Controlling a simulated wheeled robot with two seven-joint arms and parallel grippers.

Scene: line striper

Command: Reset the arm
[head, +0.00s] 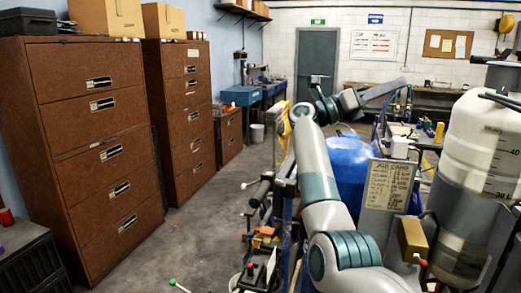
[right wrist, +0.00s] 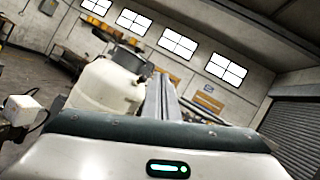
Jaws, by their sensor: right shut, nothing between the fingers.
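My right arm rises from the lower middle of the head view, bends at its elbow and reaches right. My right gripper (head: 398,84) is at its end, shut and empty, pointing right in front of the back wall. It looks clear of the things around it, though its exact distance from the bench behind is hard to tell. My left arm and gripper are not in view.
A large white tank (head: 488,135) stands at the right; a white tank (right wrist: 105,88) also shows in the right wrist view. A blue drum (head: 348,160) and a job card board (head: 388,186) stand beside my arm. Brown drawer cabinets (head: 95,130) line the left; the floor (head: 205,225) before them is mostly clear.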

